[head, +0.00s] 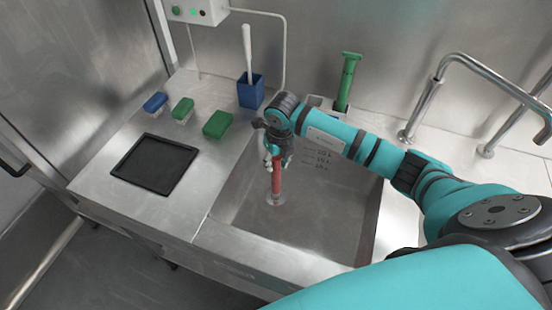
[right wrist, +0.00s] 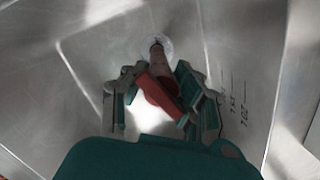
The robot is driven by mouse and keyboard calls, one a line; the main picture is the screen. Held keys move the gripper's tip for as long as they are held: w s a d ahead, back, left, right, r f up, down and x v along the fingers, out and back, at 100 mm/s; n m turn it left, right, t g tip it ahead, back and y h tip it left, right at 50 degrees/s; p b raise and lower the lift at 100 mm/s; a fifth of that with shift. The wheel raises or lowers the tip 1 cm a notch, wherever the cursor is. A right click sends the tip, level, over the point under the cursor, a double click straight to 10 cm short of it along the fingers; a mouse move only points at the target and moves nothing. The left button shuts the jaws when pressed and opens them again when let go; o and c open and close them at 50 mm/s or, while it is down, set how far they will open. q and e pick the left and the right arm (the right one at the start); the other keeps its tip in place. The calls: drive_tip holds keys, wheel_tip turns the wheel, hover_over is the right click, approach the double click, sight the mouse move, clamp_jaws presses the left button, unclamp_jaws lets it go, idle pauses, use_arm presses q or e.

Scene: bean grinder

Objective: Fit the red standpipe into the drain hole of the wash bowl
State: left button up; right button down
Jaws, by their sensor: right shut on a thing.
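The red standpipe (head: 276,180) hangs roughly upright inside the steel wash bowl (head: 328,222). My right gripper (head: 276,158) is shut on its upper part. In the right wrist view the fingers (right wrist: 162,98) close around the pipe (right wrist: 157,65), which points away toward the bowl floor. Its far end overlaps the pale drain ring (right wrist: 166,45); in the head view the ring (head: 275,201) shows around the pipe's lower end. I cannot tell whether the end is in the hole or just above it. My left gripper is not in view.
A black tray (head: 155,163) and several brushes or sponges, such as the green one (head: 217,124), lie on the left counter. A blue holder (head: 251,92) with a white-handled brush stands behind. A green-handled tool (head: 347,80) and a steel tap (head: 480,68) are at the back.

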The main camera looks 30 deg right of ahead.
drive_tip(key=shift+f, duration=0.2)
drive_tip(key=c, duration=1)
unclamp_jaws()
drive_tip(key=shift+r, duration=0.1)
drive_tip(key=shift+r, duration=0.15)
drive_tip(key=r, duration=0.4)
drive_tip(key=s+r+b, duration=0.1)
drive_tip(key=r, duration=0.3)
drive_tip(key=r+b, duration=0.1)
drive_tip(key=r, duration=0.3)
drive_tip(key=shift+s+d, duration=0.1)
drive_tip(key=shift+s, duration=0.1)
drive_tip(key=shift+f, duration=0.15)
